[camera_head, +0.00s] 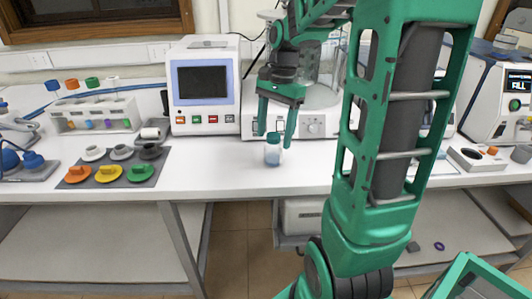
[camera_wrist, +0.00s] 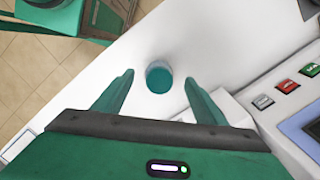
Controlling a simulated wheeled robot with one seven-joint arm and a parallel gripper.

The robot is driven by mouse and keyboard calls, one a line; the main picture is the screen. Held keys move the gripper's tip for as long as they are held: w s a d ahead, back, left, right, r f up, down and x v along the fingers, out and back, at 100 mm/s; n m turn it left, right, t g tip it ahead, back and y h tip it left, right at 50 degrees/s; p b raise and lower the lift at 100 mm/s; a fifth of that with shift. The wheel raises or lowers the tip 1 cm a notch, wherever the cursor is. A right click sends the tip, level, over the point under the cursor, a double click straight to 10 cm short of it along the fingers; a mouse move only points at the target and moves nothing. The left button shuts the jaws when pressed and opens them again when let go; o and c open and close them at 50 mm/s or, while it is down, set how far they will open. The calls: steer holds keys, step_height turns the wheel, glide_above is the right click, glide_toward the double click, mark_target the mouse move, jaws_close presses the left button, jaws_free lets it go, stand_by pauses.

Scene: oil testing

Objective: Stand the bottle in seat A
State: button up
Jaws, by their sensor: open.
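I cannot make out any label for seat A.
Behind stands a white machine with a dark screen (camera_head: 202,82). At left are a grey mat with coloured cups (camera_head: 126,169) and a rack with coloured caps (camera_head: 95,113). The bench front (camera_head: 220,160) is clear.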

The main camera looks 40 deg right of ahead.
mark_target(273, 150)
steer(key=shift+a+f, duration=0.2)
steer(key=shift+f, duration=1.6)
steer(key=c, duration=1.4)
steer(key=shift+r, duration=0.15)
